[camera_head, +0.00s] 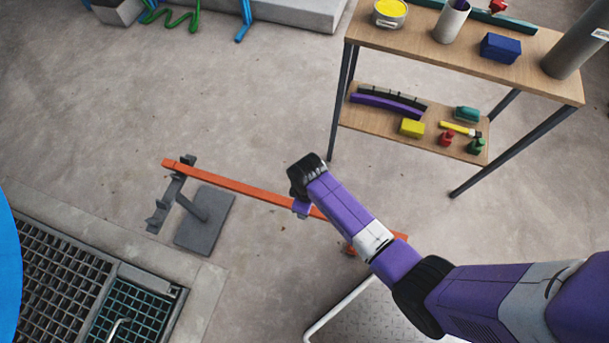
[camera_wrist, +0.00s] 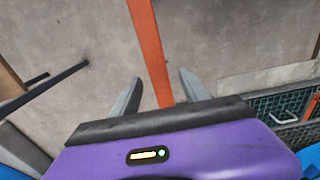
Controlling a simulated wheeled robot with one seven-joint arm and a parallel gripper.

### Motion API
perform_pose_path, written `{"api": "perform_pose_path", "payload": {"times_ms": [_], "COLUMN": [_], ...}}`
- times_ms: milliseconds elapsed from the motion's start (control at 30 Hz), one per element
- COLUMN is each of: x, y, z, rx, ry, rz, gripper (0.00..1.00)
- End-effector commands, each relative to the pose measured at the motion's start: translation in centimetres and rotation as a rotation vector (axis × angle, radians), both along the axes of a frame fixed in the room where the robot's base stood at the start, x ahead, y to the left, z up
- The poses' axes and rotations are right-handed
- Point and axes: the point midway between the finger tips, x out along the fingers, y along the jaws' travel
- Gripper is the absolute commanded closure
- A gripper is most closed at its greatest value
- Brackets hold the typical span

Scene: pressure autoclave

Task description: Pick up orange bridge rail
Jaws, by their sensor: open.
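The orange bridge rail (camera_head: 240,186) is a long straight bar. In the head view its left end rests on a grey stand (camera_head: 205,222) with several hooks, and its right part passes behind my purple arm. My gripper (camera_head: 301,208) is over the middle of the rail. In the wrist view the rail (camera_wrist: 149,50) runs up and down between the two open grey fingers of my gripper (camera_wrist: 158,90), with a gap on each side. The part of the rail nearest the palm is hidden by my gripper body.
A wooden shelf unit (camera_head: 430,38) with cans, boxes and tools stands at the upper right. A floor grate (camera_head: 60,270) lies at the lower left, beside a blue rounded thing (camera_head: 8,265). A pale bent tube (camera_head: 340,308) is below my arm. The concrete floor between is clear.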

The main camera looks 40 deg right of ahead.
Motion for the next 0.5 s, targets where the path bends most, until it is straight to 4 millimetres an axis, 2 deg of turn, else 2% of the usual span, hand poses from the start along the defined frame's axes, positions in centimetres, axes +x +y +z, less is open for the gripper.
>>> {"api": "perform_pose_path", "payload": {"times_ms": [167, 500], "x": [0.4, 0.4], "y": [-0.2, -0.1], "z": [-0.7, -4.4], "rx": [-0.002, -0.003], "ry": [0.031, 0.029], "rz": [0.011, 0.011], "gripper": [0.47, 0.47]}}
